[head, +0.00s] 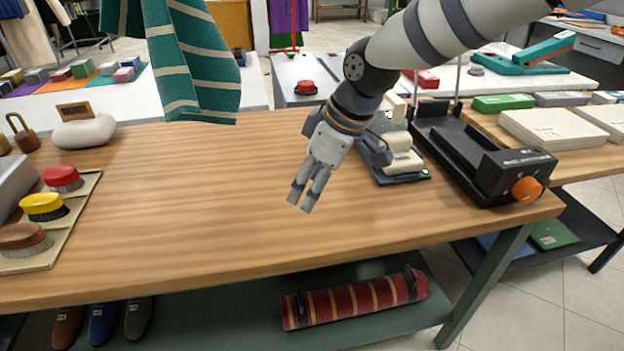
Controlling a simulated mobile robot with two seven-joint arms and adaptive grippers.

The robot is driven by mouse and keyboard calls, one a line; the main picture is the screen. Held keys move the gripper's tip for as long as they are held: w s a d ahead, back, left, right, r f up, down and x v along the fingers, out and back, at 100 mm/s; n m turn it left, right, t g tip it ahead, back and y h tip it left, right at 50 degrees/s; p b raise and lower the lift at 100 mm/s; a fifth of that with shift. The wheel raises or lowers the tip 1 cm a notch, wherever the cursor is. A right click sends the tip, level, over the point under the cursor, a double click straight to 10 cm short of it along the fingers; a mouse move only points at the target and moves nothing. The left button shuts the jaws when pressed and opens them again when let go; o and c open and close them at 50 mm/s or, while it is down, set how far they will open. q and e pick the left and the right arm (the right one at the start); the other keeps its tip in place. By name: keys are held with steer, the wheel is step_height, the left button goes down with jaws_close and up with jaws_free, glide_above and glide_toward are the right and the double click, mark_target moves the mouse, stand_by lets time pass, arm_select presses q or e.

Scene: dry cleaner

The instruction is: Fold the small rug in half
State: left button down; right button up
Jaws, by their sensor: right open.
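A teal rug with cream stripes (196,68) hangs in folds above the far left part of the wooden table (230,190). Its upper part runs out of the top of the head view, so what holds it is hidden. Its lower edge hangs free over the back of the table. My right gripper (304,200) points down above the middle right of the table, with a small gap between its fingers. It is open and empty, well apart from the rug. My left gripper is not in view.
Left: a tray (82,198) of brushes and a pale stone-like block (84,131). Right: a cream-and-dark device (402,160) and a black machine with an orange knob (480,160). Below: a rolled red striped rug (355,300) on the shelf. The tabletop's middle is clear.

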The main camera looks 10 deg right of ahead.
stand_by(0.9)
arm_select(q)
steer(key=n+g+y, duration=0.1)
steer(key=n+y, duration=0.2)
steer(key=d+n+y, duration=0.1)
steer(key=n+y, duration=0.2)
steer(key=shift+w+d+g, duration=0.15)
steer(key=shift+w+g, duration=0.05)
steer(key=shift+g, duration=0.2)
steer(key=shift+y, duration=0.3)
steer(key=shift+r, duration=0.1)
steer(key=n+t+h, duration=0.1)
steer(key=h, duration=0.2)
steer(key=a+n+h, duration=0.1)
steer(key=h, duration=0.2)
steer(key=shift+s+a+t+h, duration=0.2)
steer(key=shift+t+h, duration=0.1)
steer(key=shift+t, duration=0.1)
